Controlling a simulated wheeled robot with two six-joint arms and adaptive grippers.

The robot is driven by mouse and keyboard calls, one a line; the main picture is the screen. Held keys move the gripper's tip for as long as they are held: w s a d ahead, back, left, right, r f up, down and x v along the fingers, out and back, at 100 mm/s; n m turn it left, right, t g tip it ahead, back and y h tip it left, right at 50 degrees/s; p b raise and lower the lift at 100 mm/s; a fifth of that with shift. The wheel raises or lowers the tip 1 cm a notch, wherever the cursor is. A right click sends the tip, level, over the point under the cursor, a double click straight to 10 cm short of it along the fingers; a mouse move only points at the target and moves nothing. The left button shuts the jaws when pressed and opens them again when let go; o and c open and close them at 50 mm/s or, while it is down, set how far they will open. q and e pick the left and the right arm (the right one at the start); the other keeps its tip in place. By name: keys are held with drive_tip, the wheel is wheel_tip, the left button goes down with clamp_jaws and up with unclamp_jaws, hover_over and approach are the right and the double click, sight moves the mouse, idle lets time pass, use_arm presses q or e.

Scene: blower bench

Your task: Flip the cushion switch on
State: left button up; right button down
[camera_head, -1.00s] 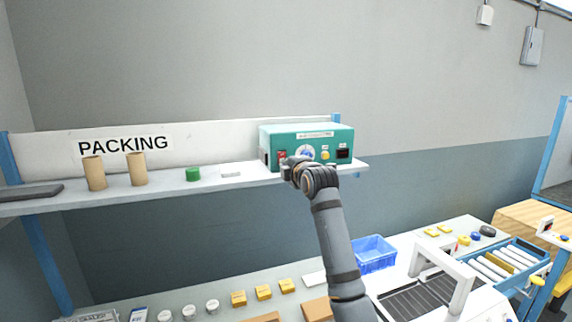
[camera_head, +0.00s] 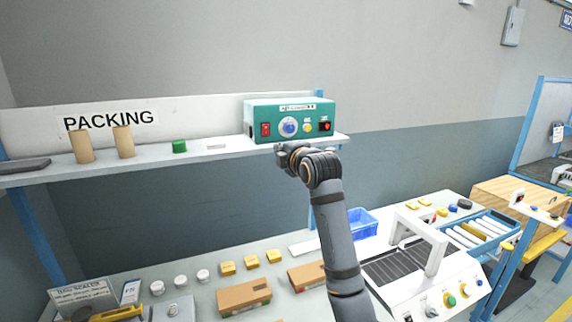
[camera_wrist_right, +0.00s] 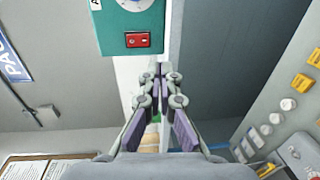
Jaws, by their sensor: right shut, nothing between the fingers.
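The teal blower box (camera_head: 290,107) stands on the shelf. Its front has a red rocker switch (camera_head: 265,129) at the left, a blue dial, a yellow button and a black square with a red spot (camera_head: 326,126) at the right. In the right wrist view the red switch (camera_wrist_right: 137,40) sits in a dark frame on the teal box (camera_wrist_right: 112,25). My right gripper (camera_head: 281,149) is shut and empty, just below the box front. In the wrist view its fingertips (camera_wrist_right: 158,70) are close to the switch but apart from it. My left gripper is not in view.
The shelf (camera_head: 225,149) also bears cardboard tubes (camera_head: 124,141), a green cap (camera_head: 179,146) and a dark tray. Below is a bench with yellow blocks, white jars, cartons, a blue bin (camera_head: 361,222) and a roller machine.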

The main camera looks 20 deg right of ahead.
drive_tip(key=s+f+m+g+h, duration=0.1)
drive_tip(key=s+f+m+g, duration=0.55)
drive_tip(key=f, duration=0.95)
drive_tip(key=s+f+m+g, duration=0.1)
drive_tip(key=s+f+m, duration=0.2)
drive_tip(key=s+f, duration=1)
drive_tip(key=s+d+f+m+g, duration=0.1)
drive_tip(key=s+f+m+g, duration=0.6)
drive_tip(key=s+f, duration=1.2)
drive_tip(key=s+d+f+m, duration=0.1)
drive_tip(key=s+f, duration=0.1)
drive_tip(key=f, duration=1)
drive_tip(key=s+d+f, duration=0.2)
drive_tip(key=f, duration=1.1)
use_arm(q)
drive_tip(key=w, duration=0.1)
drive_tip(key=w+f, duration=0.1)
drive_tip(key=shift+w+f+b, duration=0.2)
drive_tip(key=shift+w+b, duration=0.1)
drive_tip(key=shift+b, duration=0.1)
use_arm(e)
drive_tip(key=s+f+g, duration=0.1)
drive_tip(key=s+f, duration=1.4)
drive_tip(key=s, duration=0.3)
drive_tip(key=shift+d+f, duration=0.35)
drive_tip(key=shift+d, duration=0.1)
